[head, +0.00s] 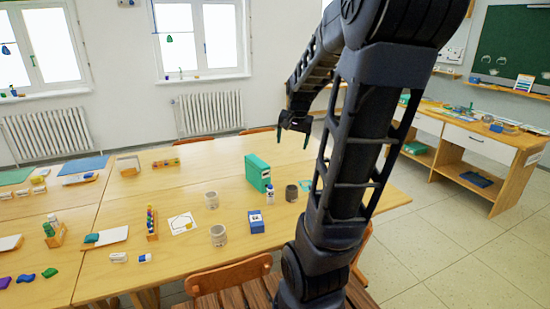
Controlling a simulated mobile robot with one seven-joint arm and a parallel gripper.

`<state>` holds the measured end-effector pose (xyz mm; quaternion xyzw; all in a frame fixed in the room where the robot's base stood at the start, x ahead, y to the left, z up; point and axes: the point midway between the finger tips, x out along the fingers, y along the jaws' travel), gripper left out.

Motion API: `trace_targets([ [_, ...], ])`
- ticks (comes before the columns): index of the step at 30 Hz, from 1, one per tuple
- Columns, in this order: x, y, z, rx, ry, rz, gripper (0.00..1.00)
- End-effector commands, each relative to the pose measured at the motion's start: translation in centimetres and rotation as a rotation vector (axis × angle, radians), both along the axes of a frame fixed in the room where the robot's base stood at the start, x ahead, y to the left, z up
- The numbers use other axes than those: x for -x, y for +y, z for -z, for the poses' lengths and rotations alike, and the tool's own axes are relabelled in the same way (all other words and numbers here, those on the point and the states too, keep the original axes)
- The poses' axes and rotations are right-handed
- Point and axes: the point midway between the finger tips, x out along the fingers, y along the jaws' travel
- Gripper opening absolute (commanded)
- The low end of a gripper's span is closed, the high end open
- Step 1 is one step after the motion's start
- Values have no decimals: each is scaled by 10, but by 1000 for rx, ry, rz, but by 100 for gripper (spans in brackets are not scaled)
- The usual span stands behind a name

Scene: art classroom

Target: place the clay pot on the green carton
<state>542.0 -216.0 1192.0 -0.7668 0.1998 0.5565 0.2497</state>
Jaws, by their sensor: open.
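The green carton (251,173) stands upright on the wooden table, right of its middle. Three small pots stand near it: a dark grey-brown one (291,194) to its right, a pale grey one (211,201) to its left, and another pale grey one (218,236) nearer the front. I cannot tell by look which is the clay pot. My gripper (294,138) is open, with its fingers pointing down. It appears in the picture above and to the right of the carton, apart from it, with nothing seen between the fingers.
A blue box (256,222) and a small white bottle (270,195) stand near the carton. A drawing card (182,223) and a rack of coloured pieces (152,223) lie left. Chairs (230,276) edge the table (170,190). My arm hides part of its right side.

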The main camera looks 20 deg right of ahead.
Motion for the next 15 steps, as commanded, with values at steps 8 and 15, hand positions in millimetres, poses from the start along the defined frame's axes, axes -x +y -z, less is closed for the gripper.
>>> trace_targets([
  [8, 64, 67, -28, 55, -45, -265, 78],
  [15, 121, 111, -35, 130, -72, -475, 78],
])
